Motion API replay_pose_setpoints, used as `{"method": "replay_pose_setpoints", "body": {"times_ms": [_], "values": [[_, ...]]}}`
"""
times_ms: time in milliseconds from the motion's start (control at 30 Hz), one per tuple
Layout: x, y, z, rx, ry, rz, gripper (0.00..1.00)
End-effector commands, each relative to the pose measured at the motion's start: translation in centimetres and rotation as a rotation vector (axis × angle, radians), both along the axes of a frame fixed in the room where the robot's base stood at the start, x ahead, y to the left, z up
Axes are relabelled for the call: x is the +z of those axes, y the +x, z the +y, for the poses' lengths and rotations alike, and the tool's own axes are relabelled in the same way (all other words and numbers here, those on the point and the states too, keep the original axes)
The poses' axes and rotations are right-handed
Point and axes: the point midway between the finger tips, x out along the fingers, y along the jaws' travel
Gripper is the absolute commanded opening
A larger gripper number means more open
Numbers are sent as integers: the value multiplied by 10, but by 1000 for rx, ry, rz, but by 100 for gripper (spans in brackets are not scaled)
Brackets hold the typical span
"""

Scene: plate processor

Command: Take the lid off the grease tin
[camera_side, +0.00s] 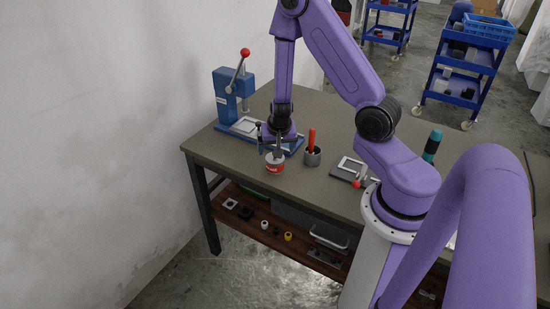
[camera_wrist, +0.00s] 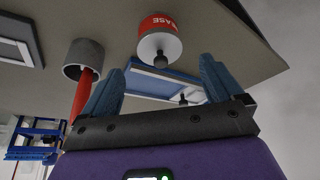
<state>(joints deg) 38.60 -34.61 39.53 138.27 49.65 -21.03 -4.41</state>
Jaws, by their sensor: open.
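My gripper (camera_side: 272,144) is right above the tin in the side view. In the wrist view my gripper (camera_wrist: 160,82) is open, its two blue fingers apart with nothing held between them. The knob lies ahead of the gap, and I see no finger touching it.
A grey cup (camera_side: 312,158) with a red-handled tool stands close to the tin's right. A fixture with a red-knobbed lever (camera_side: 352,170) lies right. Bare table shows between cup and fixture.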

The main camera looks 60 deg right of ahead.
Motion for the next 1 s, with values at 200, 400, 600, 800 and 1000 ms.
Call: {"method": "replay_pose_setpoints", "body": {"times_ms": [200, 400, 600, 800, 1000], "values": [[-25, 6, -8, 0, 0, 3, 94], [-38, 10, -11, 1, 1, 1, 94], [-39, 10, -12, 1, 0, 0, 94], [-38, 10, -12, 1, 0, 0, 55], [-38, 10, -12, 1, 0, 0, 37]]}}
